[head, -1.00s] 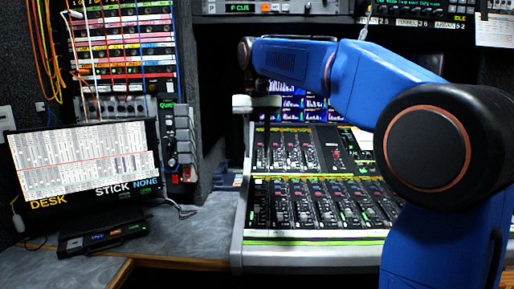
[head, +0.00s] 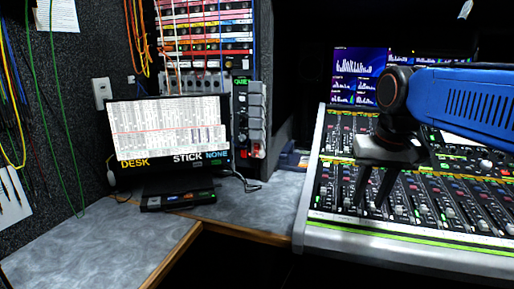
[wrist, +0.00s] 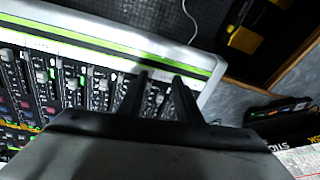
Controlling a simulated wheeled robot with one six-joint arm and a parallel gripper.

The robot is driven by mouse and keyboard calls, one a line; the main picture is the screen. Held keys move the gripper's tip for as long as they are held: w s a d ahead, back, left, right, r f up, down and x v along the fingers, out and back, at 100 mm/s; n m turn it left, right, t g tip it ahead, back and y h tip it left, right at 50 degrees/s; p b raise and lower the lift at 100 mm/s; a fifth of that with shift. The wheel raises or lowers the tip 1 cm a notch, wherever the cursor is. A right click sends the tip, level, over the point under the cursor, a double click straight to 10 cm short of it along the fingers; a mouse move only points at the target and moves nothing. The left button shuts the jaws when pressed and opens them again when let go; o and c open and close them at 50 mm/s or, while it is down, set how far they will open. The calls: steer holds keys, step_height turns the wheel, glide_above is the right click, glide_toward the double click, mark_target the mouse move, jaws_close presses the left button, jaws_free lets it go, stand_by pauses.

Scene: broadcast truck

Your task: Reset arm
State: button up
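My gripper (head: 371,202) shows in the head view at the end of my blue arm, fingers pointing down over the left part of the mixing console (head: 312,215). In the wrist view its two dark fingers (wrist: 160,77) stand apart with a gap between them and nothing held. Rows of faders (wrist: 75,85) lie beneath and beyond the fingers. I cannot tell how high the fingertips are above the console, or whether they touch it.
A monitor (head: 165,130) stands on the grey desk (head: 100,245) at left, with a small black box (head: 180,200) before it. A rack with patch cables (head: 205,40) rises behind. Lit screens (head: 357,75) stand behind the console. The desk's front left is clear.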

steer(key=s+d+f+n+t, duration=0.1)
steer(key=s+d+f+t, duration=0.1)
steer(key=s+f, duration=1.2)
step_height(320, 180, down, 3)
steer(key=shift+d+f+n, duration=0.1)
steer(key=shift+d+n, duration=0.2)
steer(key=shift+d, duration=0.05)
stand_by(1.5)
